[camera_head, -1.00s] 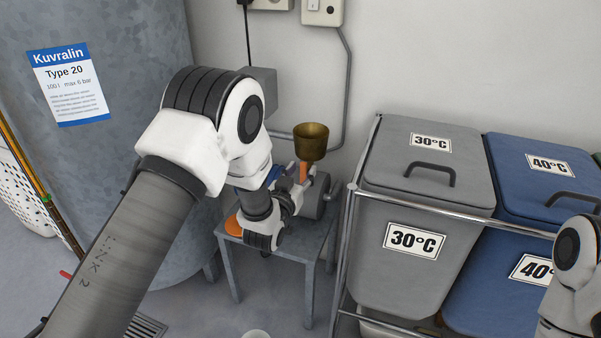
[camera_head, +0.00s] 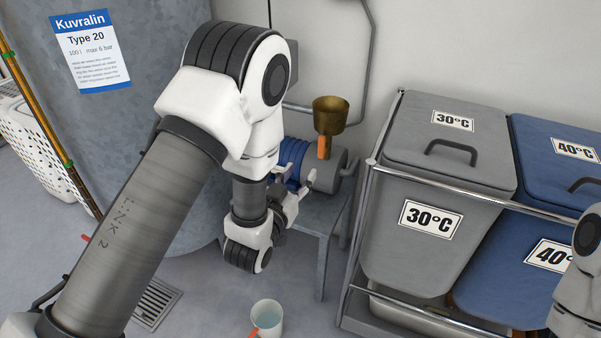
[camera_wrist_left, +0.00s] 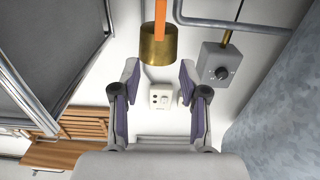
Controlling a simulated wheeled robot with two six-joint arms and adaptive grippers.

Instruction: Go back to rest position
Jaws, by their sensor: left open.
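My left gripper (camera_head: 297,181) reaches over the grey stool beside the pump in the head view. In the left wrist view its two fingers (camera_wrist_left: 160,84) are spread apart with nothing between them. A brass funnel-like cup (camera_head: 330,115) with an orange part below it stands above the pump, just beyond the fingers and apart from them. The brass cup also shows in the left wrist view (camera_wrist_left: 158,47). My left arm hides part of the stool and pump. My right arm shows only at the right edge, and its gripper is out of view.
The blue and grey pump (camera_head: 293,158) sits on the stool (camera_head: 325,221). The grey 30°C bin (camera_head: 412,250) and blue 40°C bin (camera_head: 520,280) are to the right. A large tank (camera_head: 125,130) is behind my left arm.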

